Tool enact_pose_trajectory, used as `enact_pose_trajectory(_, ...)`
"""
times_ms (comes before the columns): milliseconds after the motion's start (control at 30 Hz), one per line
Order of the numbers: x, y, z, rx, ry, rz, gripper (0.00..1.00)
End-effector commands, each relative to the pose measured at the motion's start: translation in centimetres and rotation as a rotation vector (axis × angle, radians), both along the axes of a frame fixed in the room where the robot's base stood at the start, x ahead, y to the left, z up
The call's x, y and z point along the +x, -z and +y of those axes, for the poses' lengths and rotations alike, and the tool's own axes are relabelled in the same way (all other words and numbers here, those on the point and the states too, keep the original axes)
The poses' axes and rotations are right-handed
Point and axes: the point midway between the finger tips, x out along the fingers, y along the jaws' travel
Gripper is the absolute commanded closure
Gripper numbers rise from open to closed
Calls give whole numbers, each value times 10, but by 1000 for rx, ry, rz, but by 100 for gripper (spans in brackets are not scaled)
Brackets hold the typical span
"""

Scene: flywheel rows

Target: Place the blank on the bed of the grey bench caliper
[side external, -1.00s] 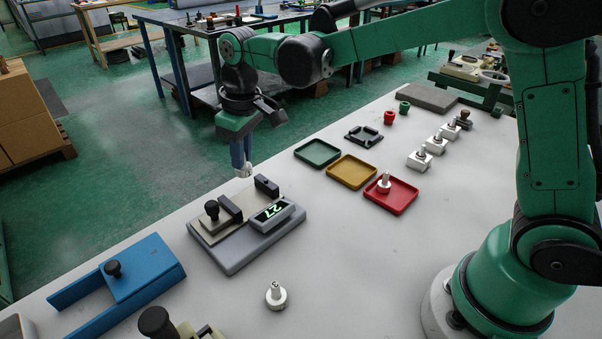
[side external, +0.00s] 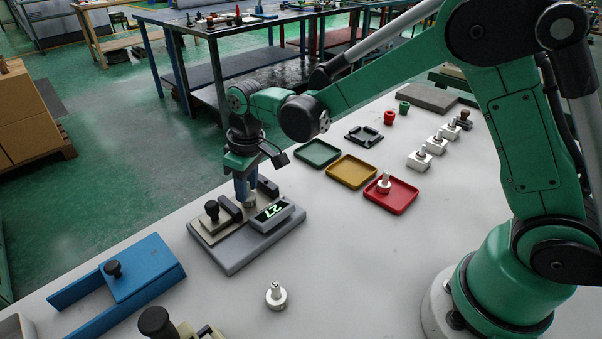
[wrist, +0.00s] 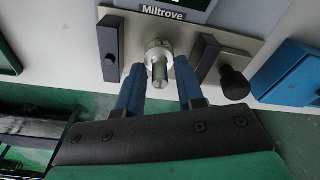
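The blank, a silver flanged piece with a stem (wrist: 158,50), is between the two dark jaws of the grey bench caliper (side external: 232,257), over its beige bed. It is upright and apart from both jaws; it appears to rest on the bed, though contact is hard to confirm. In the wrist view the caliper's bed (wrist: 137,27) shows clearly. My gripper (wrist: 161,64) points down over the bed, its blue fingers either side of the blank with gaps beside the stem. The fingers look open. In the side view they partly hide the blank (side external: 251,204).
The caliper's display (side external: 271,212) reads 27. A black knob (side external: 211,209) stands by the sliding jaw. A blue stand (side external: 140,274) is at left. Another silver piece (side external: 275,296) stands in front. Green (side external: 318,153), yellow (side external: 351,171) and red (side external: 402,205) trays lie behind right.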

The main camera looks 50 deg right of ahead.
Motion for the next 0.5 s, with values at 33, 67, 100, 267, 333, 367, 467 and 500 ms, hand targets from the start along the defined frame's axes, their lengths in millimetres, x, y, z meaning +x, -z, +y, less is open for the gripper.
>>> enact_pose_trajectory(33, 0, 0, 0, 0, 0, 0, 53)
enact_pose_trajectory(67, 0, 0, 0, 0, 0, 0, 53)
enact_pose_trajectory(100, 0, 0, 0, 0, 0, 0, 53)
enact_pose_trajectory(267, 0, 0, 0, 0, 0, 0, 53)
enact_pose_trajectory(333, 0, -1, 0, 0, 0, 0, 53)
enact_pose_trajectory(367, 0, -2, 0, 0, 0, 0, 53)
enact_pose_trajectory(467, -1, -11, 0, 0, 0, 0, 53)
enact_pose_trajectory(500, -1, -17, -1, 0, 0, 0, 53)
